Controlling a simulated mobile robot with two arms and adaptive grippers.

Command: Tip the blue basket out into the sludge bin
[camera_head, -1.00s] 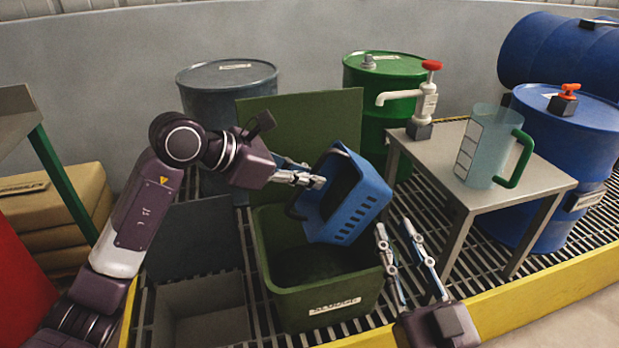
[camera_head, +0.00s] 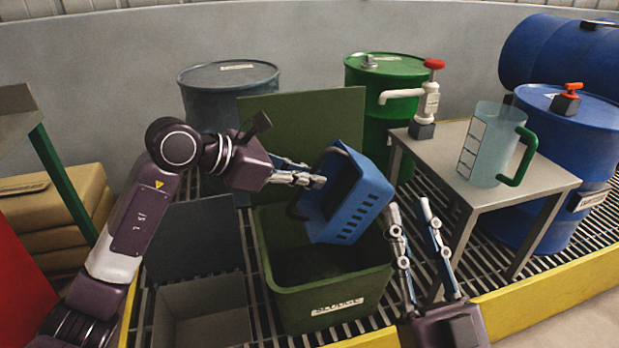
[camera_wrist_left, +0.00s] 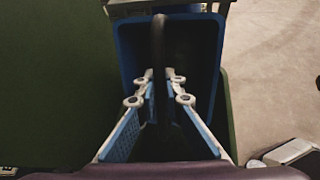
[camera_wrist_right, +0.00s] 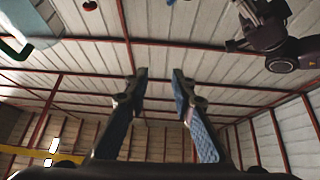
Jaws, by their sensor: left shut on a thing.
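The blue basket (camera_head: 358,208) hangs tilted on its side over the mouth of the green sludge bin (camera_head: 330,300). Its opening faces left, towards my left arm. My left gripper (camera_head: 318,181) is shut on the basket's dark handle, which also shows between the fingers in the left wrist view (camera_wrist_left: 158,85). The bin's lid (camera_head: 305,125) stands up open behind it, and its inside looks dark; I cannot make out any contents. My right gripper (camera_head: 408,205) is open and empty, right of the basket and beside the bin. In the right wrist view its fingers (camera_wrist_right: 158,85) point at the ceiling.
A grey open bin (camera_head: 200,310) stands left of the sludge bin. A small table (camera_head: 535,185) at right carries a clear jug (camera_head: 490,145) and a pump tap (camera_head: 428,105). Drums stand behind. A yellow edge (camera_head: 540,290) runs along the front of the grating.

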